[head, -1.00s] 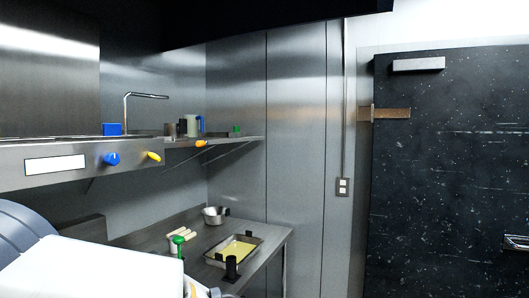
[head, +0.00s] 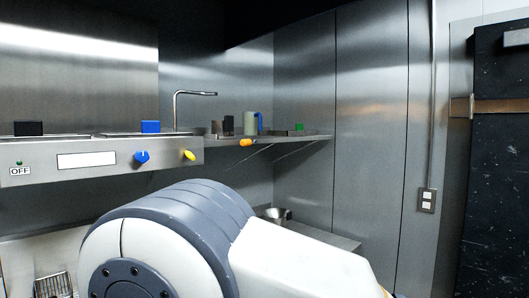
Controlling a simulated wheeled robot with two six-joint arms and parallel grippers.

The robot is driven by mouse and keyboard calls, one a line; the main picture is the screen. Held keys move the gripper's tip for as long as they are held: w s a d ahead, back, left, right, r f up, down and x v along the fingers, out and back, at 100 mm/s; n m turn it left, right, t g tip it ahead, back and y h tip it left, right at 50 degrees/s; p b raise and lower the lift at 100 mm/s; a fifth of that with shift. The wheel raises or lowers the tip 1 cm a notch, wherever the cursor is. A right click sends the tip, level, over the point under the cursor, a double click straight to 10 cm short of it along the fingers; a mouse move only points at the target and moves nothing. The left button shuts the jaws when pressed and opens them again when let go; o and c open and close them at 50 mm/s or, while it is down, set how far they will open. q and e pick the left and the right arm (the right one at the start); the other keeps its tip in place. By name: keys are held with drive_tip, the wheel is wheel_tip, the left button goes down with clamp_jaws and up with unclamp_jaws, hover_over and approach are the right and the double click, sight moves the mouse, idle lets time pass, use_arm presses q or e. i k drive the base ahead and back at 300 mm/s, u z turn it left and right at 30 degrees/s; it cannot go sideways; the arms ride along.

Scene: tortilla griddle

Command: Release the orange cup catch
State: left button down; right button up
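A small orange catch (head: 246,142) sticks out at the front edge of the wall shelf in the head view, near its left end. A pale cup with a blue handle (head: 251,123) stands on the shelf just behind and above it. Whether the catch touches the cup cannot be told. A large white and grey link of my own arm fills the lower middle, below the catch and apart from it in the picture. Neither gripper is in view.
A steel control panel (head: 100,172) with a blue knob (head: 142,157) and a yellow knob (head: 189,155) lies left of the shelf (head: 290,139). A metal bowl (head: 277,214) stands on the counter below, mostly hidden by my arm. A dark speckled door (head: 500,180) is at right.

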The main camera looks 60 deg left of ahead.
sight(244, 142)
drive_tip(key=u, duration=0.55)
drive_tip(key=i, duration=1.05)
drive_tip(key=u, duration=0.7)
